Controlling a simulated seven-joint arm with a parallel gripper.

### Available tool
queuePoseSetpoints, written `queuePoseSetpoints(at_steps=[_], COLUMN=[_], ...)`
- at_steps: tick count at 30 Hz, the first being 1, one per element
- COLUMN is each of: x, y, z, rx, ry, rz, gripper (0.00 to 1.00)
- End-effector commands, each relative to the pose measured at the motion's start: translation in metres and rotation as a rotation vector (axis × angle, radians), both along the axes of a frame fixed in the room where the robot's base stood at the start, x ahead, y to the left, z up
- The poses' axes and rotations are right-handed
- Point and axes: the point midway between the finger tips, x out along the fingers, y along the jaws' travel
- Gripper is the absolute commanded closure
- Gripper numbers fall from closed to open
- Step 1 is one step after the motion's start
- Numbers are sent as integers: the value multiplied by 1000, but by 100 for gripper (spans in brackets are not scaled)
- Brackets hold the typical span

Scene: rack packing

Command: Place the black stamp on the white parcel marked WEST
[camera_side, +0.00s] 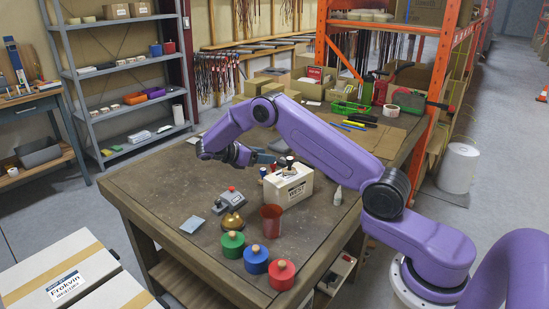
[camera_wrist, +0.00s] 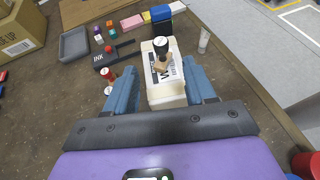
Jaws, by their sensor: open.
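The white parcel marked WEST (camera_side: 294,192) stands upright on the table. In the wrist view the parcel (camera_wrist: 167,94) shows between the two blue fingers of my gripper. The black stamp (camera_wrist: 160,44), with a black knob and wooden body, stands on top of the parcel by its label; in the side view the stamp (camera_side: 289,162) also shows on the parcel top. My gripper (camera_wrist: 160,68) is open and empty. In the side view my gripper (camera_side: 264,157) is just left of the stamp; the exact gap is unclear.
A grey device with a red knob (camera_side: 230,200), a brass bell (camera_side: 233,222), a red cup (camera_side: 271,220) and green (camera_side: 232,246), blue (camera_side: 256,261) and red (camera_side: 282,277) jars stand in front. A white bottle (camera_wrist: 204,40) stands right of the parcel. An INK pad (camera_wrist: 112,55) lies left.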

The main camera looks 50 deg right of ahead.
Motion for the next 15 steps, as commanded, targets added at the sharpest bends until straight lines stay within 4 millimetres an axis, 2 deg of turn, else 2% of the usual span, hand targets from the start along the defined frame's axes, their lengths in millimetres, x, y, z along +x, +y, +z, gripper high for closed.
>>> queuePoseSetpoints(at_steps=[3, 12, 15], x=[5, 7, 6], y=[13, 25, 37], z=[5, 11, 17], rx=[1, 6, 35], ry=[-1, -5, -39], rz=[1, 3, 20], gripper=[45, 45, 45])
